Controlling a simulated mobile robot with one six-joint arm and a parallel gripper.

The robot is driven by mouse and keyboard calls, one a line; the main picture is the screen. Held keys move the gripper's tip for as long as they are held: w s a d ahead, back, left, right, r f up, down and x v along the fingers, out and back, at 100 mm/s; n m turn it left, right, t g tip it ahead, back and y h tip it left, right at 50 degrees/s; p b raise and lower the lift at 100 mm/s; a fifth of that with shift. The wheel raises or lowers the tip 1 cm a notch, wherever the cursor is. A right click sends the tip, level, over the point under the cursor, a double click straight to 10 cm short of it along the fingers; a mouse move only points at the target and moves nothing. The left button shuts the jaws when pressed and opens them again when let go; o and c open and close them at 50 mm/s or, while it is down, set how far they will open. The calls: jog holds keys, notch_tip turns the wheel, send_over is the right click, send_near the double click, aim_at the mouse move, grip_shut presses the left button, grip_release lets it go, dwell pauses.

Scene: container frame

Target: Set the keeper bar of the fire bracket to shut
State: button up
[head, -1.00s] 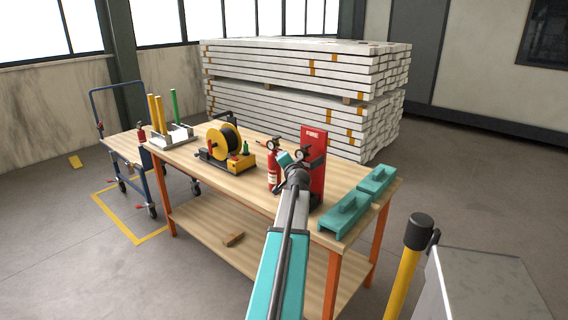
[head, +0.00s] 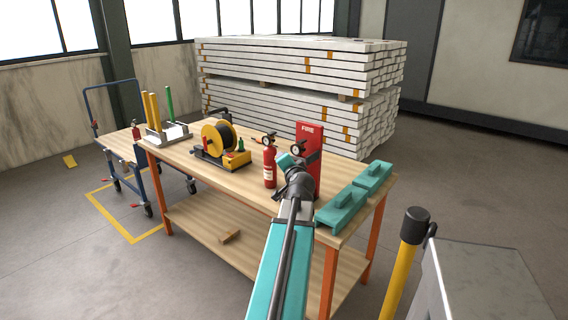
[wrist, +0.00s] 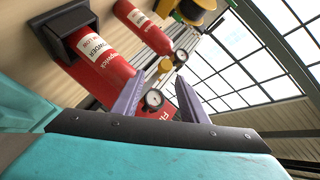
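The fire bracket's red back plate (head: 311,148), marked FIRE, stands upright on the workbench (head: 252,190). A red extinguisher (wrist: 97,58) labelled POWDER lies against it in the wrist view, its lower end in a black holder (wrist: 68,27). Its round gauge (wrist: 153,98) shows between my fingers. A second red extinguisher (head: 269,165) stands left of the bracket and also shows in the wrist view (wrist: 143,27). My gripper (wrist: 161,78) is open and empty, its two purple fingers apart near the bracket. My arm hides part of the bracket in the head view. I cannot make out the keeper bar.
Two teal blocks (head: 343,209) lie right of the bracket along the bench edge. A yellow and black cable reel (head: 221,142) and a tray with upright rods (head: 167,134) stand to the left. A yellow post (head: 402,265) and a grey box (head: 478,280) are at front right.

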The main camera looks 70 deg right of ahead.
jog(key=shift+v, duration=1.5)
